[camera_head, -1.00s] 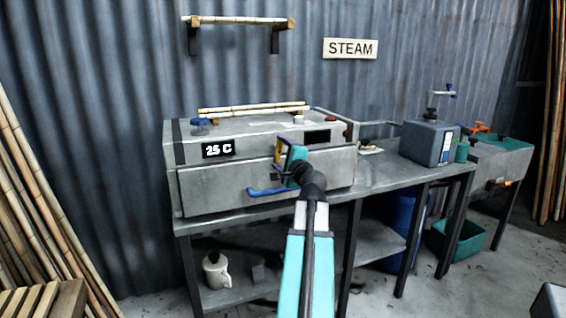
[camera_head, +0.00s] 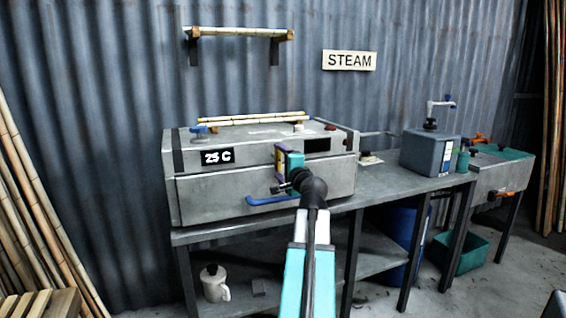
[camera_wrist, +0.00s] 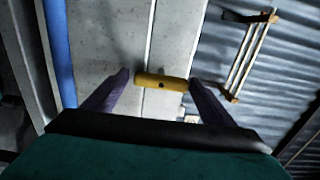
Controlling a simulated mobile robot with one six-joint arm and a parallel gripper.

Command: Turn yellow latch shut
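The yellow latch (camera_wrist: 162,81) is a short bar with a dark pivot dot on the front of the grey steam box (camera_head: 215,196). In the wrist view it lies across the seam between the lid part and the front panel. My gripper (camera_wrist: 160,77) is open, with one purple finger near each end of the latch. I cannot tell whether the fingers touch it. In the head view the gripper (camera_head: 281,162) is at the box front and hides much of the latch.
A blue handle bar (camera_head: 270,199) runs along the front panel below my gripper, and also at left in the wrist view (camera_wrist: 60,50). The box stands on a metal table (camera_head: 390,187). Bamboo poles (camera_head: 250,118) lie on top. A wall shelf (camera_head: 238,32) hangs above.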

